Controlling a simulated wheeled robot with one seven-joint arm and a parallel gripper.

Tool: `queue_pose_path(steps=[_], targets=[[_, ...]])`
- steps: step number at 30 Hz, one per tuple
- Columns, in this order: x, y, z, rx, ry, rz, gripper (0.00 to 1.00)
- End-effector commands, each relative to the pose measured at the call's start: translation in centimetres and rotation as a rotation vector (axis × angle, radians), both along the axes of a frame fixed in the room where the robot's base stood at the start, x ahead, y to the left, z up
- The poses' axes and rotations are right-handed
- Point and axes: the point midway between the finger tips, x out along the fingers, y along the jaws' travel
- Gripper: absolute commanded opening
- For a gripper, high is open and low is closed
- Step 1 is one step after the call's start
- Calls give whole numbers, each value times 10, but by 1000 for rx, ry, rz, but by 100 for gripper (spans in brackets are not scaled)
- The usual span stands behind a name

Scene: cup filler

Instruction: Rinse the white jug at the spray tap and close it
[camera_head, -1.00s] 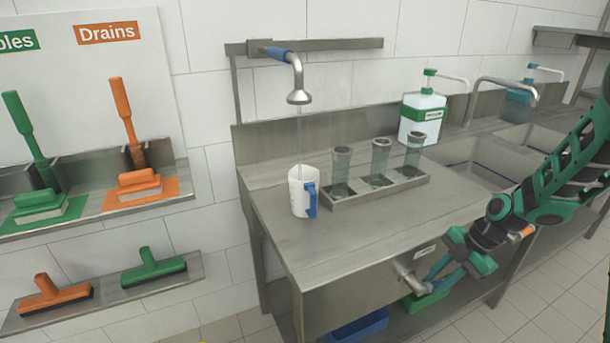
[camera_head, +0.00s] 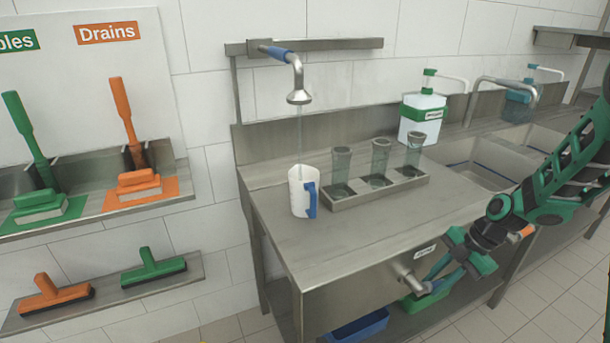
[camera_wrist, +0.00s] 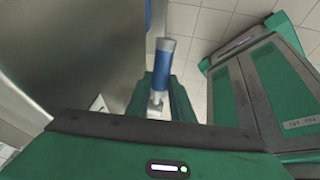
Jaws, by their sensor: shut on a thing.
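The white jug (camera_head: 301,190) with a blue handle stands upright on the steel bench in the head view. The spray tap (camera_head: 299,96) hangs above it, and a thin stream of water (camera_head: 299,135) runs from its head down to the jug's mouth. The jug's inside cannot be seen. My gripper (camera_head: 437,280) is at the bench's front, at a metal valve (camera_head: 408,279) below a small label. In the wrist view a blue lever handle with a metal end (camera_wrist: 163,65) shows at my gripper, which is shut on it. The contact is partly hidden.
A steel rack (camera_head: 345,203) with several clear tumblers stands right of the jug. A white bottle with a green pump (camera_head: 422,117) and sinks (camera_head: 488,160) are behind and to the right. Blue (camera_head: 358,326) and green bins sit below the bench. The bench front is clear.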

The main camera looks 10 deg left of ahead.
Motion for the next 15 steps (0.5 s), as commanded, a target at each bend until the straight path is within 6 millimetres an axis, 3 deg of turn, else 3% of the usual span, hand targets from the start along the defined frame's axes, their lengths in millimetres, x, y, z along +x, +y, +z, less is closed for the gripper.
queue_pose_path(steps=[8, 15], targets=[[3, 6, 4, -17, -28, 7, 0], [0, 8, 16, -170, -140, 10, 0]])
